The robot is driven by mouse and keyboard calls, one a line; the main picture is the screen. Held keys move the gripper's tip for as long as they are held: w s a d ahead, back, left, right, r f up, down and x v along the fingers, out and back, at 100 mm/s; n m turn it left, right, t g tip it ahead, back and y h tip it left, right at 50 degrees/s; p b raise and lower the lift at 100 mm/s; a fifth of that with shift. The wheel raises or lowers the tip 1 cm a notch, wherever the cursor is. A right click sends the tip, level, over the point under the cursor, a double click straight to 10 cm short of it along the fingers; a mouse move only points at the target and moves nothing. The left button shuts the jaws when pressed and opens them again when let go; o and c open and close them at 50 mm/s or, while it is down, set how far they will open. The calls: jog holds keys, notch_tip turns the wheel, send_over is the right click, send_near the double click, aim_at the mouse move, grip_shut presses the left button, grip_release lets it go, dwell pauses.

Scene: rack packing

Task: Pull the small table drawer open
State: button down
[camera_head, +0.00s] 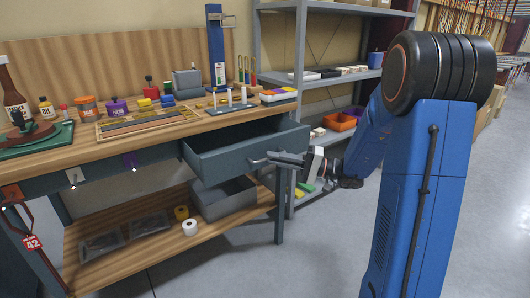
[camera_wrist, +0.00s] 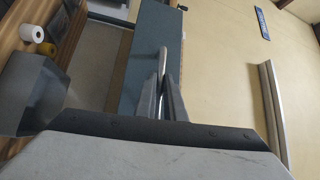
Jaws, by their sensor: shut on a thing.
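The small table drawer (camera_head: 240,148) is under the right side of the wooden workbench top (camera_head: 150,124). It stands pulled out from the bench, and its empty-looking inside shows. Its front panel is grey-blue with a metal bar handle (camera_head: 257,161). My gripper (camera_head: 284,160) reaches the handle from the right and is shut on it. In the wrist view the two fingers of my gripper (camera_wrist: 161,100) close around the handle (camera_wrist: 162,60), in front of the drawer front (camera_wrist: 152,50).
Below, a grey bin (camera_head: 224,198), a white roll (camera_head: 189,228) and a yellow roll (camera_head: 181,212) sit on the lower shelf (camera_head: 160,250). A bench leg (camera_head: 280,205) stands under the drawer. A metal rack (camera_head: 299,60) stands behind. The floor (camera_head: 320,255) in front is clear.

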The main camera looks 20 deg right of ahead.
jog(key=s+d, duration=0.2)
jog(key=s, duration=0.5)
jog(key=shift+s+d, duration=0.2)
jog(key=c, duration=1.8)
grip_release()
jog(key=shift+c, duration=0.2)
jog(key=shift+d, duration=0.1)
jog(key=v, duration=1.7)
